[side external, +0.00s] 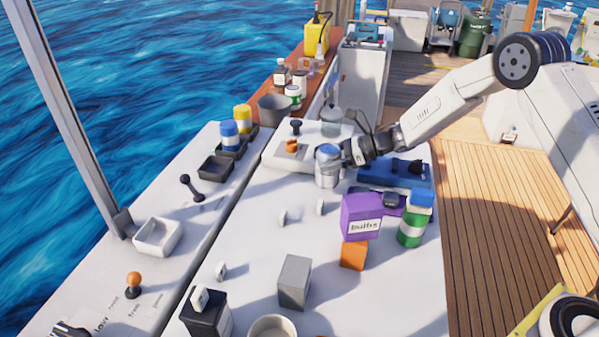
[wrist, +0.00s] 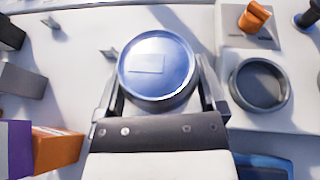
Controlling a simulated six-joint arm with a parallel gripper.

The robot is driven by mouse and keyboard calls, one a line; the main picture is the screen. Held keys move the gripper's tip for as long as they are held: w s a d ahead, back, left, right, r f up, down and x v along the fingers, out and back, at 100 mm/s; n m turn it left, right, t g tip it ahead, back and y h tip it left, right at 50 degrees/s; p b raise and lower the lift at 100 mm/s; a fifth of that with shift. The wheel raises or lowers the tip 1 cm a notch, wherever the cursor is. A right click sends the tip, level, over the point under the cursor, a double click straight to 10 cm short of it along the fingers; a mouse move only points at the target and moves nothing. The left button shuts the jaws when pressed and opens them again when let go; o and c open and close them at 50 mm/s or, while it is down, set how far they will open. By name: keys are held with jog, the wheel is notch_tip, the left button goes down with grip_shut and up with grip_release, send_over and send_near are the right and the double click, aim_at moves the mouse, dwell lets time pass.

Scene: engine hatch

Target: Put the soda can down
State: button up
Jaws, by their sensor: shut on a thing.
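The soda can (side external: 327,167) is silver with a blue top and stands upright in my gripper (side external: 343,156), over the far part of the white hatch top. In the wrist view the can's round blue lid (wrist: 157,68) fills the upper middle. My gripper (wrist: 160,92) is shut on the can, with one finger on each side of it. I cannot tell whether the can's base touches the surface.
A purple box labelled bulbs (side external: 360,215), an orange block (side external: 353,255) and a green-and-white can (side external: 411,228) stand nearer the camera. A blue case (side external: 393,174) lies to the right. A round dark recess (wrist: 259,83) is right of the can. The surface left of the purple box is mostly clear.

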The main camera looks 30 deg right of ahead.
jog(key=shift+w+f, duration=0.2)
jog(key=shift+f, duration=1.6)
jog(key=shift+f, duration=0.1)
jog(key=o, duration=1.3)
jog(key=shift+f, duration=0.1)
jog(key=shift+r, duration=0.2)
jog(key=shift+s+d+r, duration=0.25)
jog(key=shift+s+d, duration=0.05)
jog(key=shift+d, duration=0.2)
jog(key=v, duration=1)
jog(key=shift+s+d, duration=0.25)
jog(key=shift+d, duration=0.05)
